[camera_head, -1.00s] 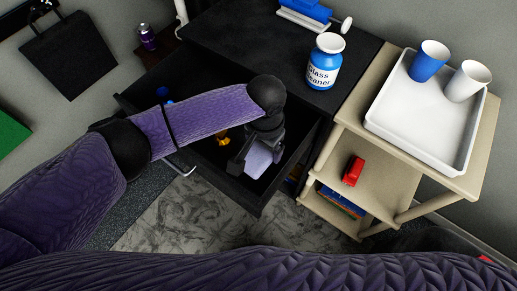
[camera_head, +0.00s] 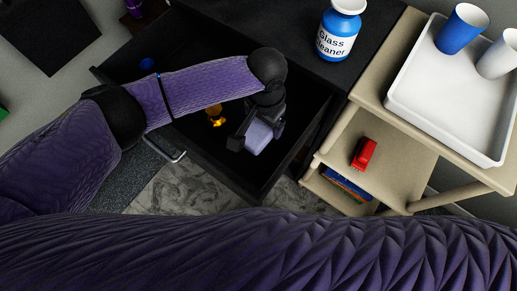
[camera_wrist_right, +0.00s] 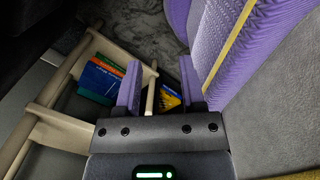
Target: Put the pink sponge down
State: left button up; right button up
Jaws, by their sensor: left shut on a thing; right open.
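My left gripper (camera_head: 257,133) reaches over an open black drawer (camera_head: 227,175) and points down into it. It is shut on a pale lavender-pink block, which I take for the pink sponge (camera_head: 258,137). The sponge shows between the dark fingers, near the drawer's right front part. I cannot tell whether it touches the drawer floor. My right gripper (camera_wrist_right: 160,85) is open and empty in the right wrist view, above the floor near a wooden shelf.
A gold object (camera_head: 215,116) and a blue one (camera_head: 147,64) lie in the drawer. A glass cleaner bottle (camera_head: 338,38) stands on the cabinet top. A wooden cart (camera_head: 395,165) at right holds a white tray (camera_head: 440,130) with cups and a red toy car (camera_head: 364,153).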

pick_arm(q)
jog(key=shift+f, duration=0.1)
notch_tip(320, 180, down, 9)
jog(key=b, duration=0.4)
jog(key=shift+b, duration=0.3)
jog(key=shift+f, duration=0.25)
